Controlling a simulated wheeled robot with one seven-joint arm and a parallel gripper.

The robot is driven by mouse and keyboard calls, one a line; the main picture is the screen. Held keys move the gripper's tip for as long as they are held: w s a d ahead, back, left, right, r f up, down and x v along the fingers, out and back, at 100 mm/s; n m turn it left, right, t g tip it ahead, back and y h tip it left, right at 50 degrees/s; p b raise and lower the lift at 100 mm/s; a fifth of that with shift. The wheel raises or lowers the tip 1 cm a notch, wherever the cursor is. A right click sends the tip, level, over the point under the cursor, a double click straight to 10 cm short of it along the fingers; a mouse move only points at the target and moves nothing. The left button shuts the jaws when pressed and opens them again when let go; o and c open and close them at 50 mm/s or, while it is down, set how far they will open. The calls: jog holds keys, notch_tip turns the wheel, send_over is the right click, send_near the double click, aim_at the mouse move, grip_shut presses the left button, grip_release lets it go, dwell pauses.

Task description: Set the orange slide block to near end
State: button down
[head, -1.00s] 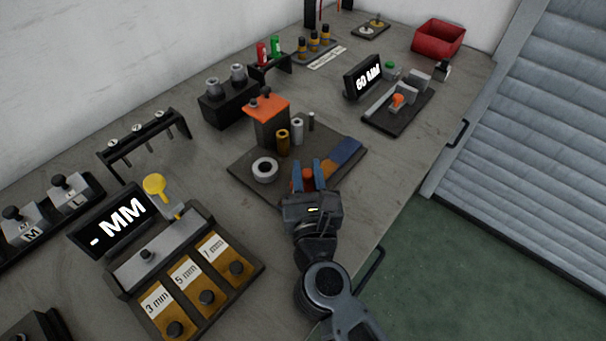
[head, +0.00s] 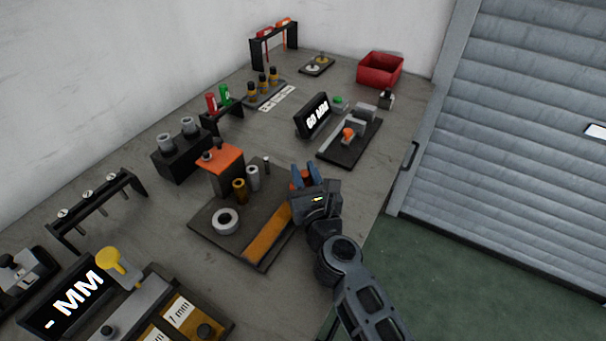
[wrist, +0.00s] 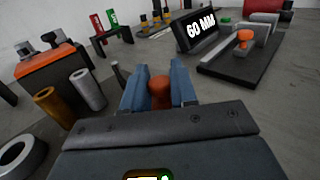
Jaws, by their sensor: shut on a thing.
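My gripper (head: 306,174) has its two blue fingers shut on a rounded orange-red knob (head: 307,176). In the wrist view the knob (wrist: 160,92) sits upright between the fingers (wrist: 159,85). The gripper is at the right, far end of an orange strip (head: 266,236) that runs along the front edge of a dark base plate (head: 228,246). The gripper hides whatever carries the knob and the strip's far part. Another orange knob (head: 348,133) stands on a separate slide fixture (head: 341,155) beside a display (head: 313,115) that appears to read 60 MM.
An orange-topped block (head: 222,158), a brass cylinder (head: 239,190), a grey cylinder (head: 253,178) and a white ring (head: 225,221) stand on the plate left of my gripper. A red bin (head: 380,68) is at the back. The table's right edge is close to my arm.

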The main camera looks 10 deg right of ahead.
jog(key=shift+w+d, duration=0.15)
jog(key=shift+d, duration=0.1)
jog(key=c, duration=1)
grip_release()
jog(key=shift+w, duration=0.1)
jog(key=shift+a, duration=0.1)
jog(key=shift+s+d, duration=0.15)
jog(key=shift+s, duration=1.15)
jog(key=shift+s+d, duration=0.2)
jog(key=shift+s, duration=1.1)
jog(key=shift+s+d, duration=0.15)
jog(key=shift+s, duration=1.15)
